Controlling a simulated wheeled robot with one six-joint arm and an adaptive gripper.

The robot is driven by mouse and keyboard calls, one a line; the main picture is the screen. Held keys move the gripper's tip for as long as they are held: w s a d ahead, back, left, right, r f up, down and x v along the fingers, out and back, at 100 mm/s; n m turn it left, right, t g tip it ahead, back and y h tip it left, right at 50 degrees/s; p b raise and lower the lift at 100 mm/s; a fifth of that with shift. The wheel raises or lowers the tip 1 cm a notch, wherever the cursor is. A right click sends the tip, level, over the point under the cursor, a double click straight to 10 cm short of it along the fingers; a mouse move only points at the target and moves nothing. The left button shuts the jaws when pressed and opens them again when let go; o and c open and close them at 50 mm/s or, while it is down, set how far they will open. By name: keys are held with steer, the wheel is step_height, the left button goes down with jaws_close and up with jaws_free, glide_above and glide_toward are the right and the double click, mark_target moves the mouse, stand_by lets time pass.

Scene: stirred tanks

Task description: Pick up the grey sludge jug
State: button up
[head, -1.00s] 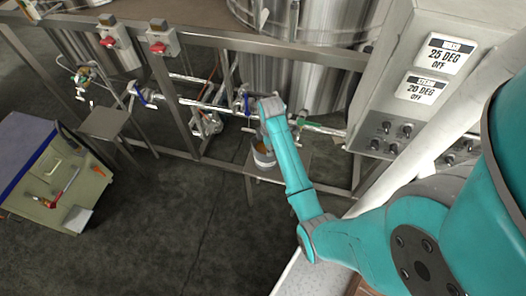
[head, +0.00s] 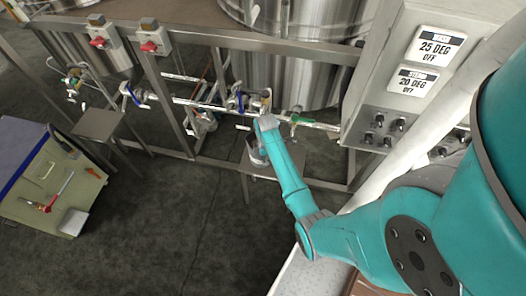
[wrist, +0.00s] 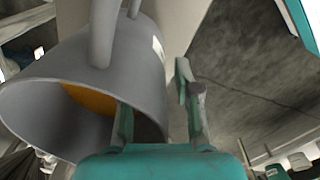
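The grey sludge jug (head: 255,152) stands on a small metal stand in front of the tanks, partly hidden by my arm. In the wrist view the jug (wrist: 50,115) is large at the left. Its mouth faces the camera, orange-brown contents show inside, and its handle is at the top. My gripper (wrist: 155,95) is at the jug's rim with its fingers apart. The left finger overlaps the mouth and the right finger is outside the wall. I cannot tell whether either finger touches it. In the head view my gripper (head: 266,122) is just above the jug.
The small stand (head: 268,172) is beside a pipe with valves (head: 215,105) and frame legs. A control box (head: 400,85) is at the right. A tool cart (head: 50,180) is at the left, and a second small stand (head: 98,124) is behind it. Open floor (head: 190,220) lies between.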

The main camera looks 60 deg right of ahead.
jaws_close()
steer(key=shift+w+r, duration=0.1)
steer(key=shift+r, duration=0.1)
